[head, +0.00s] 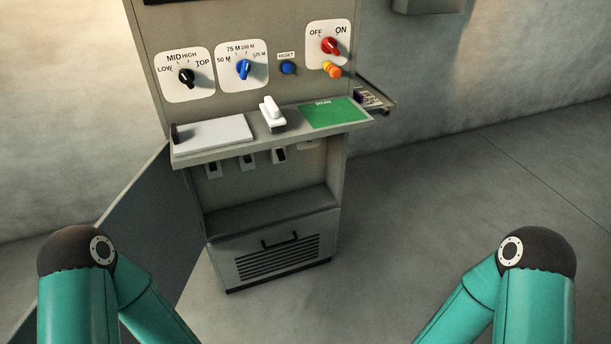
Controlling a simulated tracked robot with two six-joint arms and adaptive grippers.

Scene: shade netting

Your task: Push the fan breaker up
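A grey control cabinet (260,190) stands ahead of me. Under its shelf is a row of small breakers with dark levers: a left one (213,170), a middle one (248,160) and a right one (280,156). Their upper parts are partly hidden by the shelf. I cannot read any label on them, so I cannot tell which is the fan breaker, nor clearly which way each lever points. A pale plate (307,145) sits farther right under the shelf. Only my teal arm links show at the bottom left and right; both grippers are out of view.
The shelf (230,150) juts out above the breakers, holding a white pad, a white switch-like block (271,114) and a green card (334,113). Dials and a red knob (331,46) are above. A grey door panel (130,235) stands open at left. Floor at right is clear.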

